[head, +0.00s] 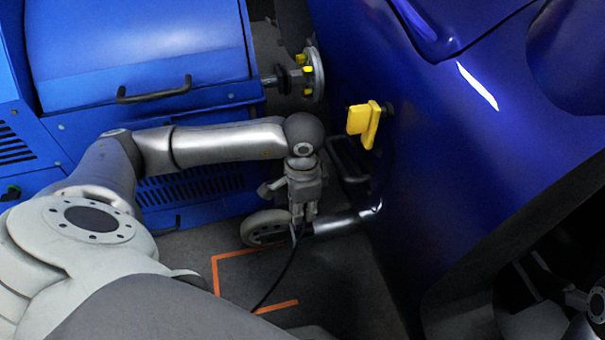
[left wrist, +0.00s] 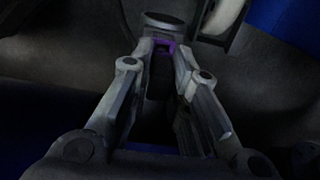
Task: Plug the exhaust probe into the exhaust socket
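My left gripper (head: 303,215) points down beside the near end of a silver exhaust pipe (head: 345,222) that sticks out from the blue car. In the left wrist view its two fingers (left wrist: 164,47) close on a dark piece with a purple part (left wrist: 166,45), which I take for the exhaust probe. A black cable (head: 283,275) hangs from the gripper to the floor. Just beyond the fingertips is a round dark opening with a pale rim (left wrist: 164,19), likely the exhaust socket. Whether the probe touches it I cannot tell. My right gripper is not in view.
The blue dynamometer cabinet (head: 140,50) stands left, with a hub flange (head: 313,74) at its side. A grey wheel (head: 265,228) is close beside my gripper. A yellow block (head: 364,122) stands out from the blue car (head: 460,150). Orange tape (head: 217,275) marks open floor.

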